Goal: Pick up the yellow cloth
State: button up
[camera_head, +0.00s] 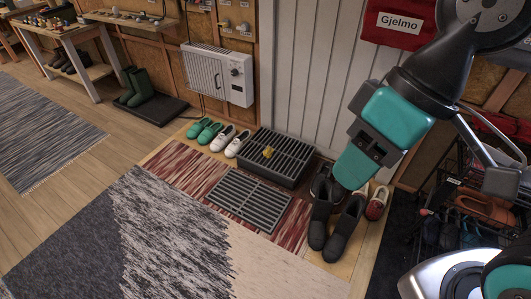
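The yellow cloth (268,151) is a small crumpled lump. It lies on top of a dark slatted box (287,149) by the wall. My gripper (352,168) is to the right of the cloth in the picture and apart from it. It points down, in front of the dark boots in the view. Only its teal side shows clearly, so I cannot see a gap between its fingertips or whether it is open.
A flat dark grate (249,202) lies on a red striped rug (187,167) before the box. White shoes (237,144) and green shoes (205,132) stand left of it, black boots (341,228) right. A heater (217,74) hangs above. Grey carpet at lower left is clear.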

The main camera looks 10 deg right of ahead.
aim_at(268, 153)
jog(key=u, duration=0.8)
jog(key=k, duration=1.1)
jog(key=u, duration=1.05)
jog(key=i, duration=1.95)
jog(key=z, duration=0.45)
jog(key=i, duration=1.95)
jog(key=z, duration=0.8)
jog(key=i, duration=1.05)
jog(key=z, duration=1.8)
jog(key=i, duration=1)
jog(key=z, duration=0.85)
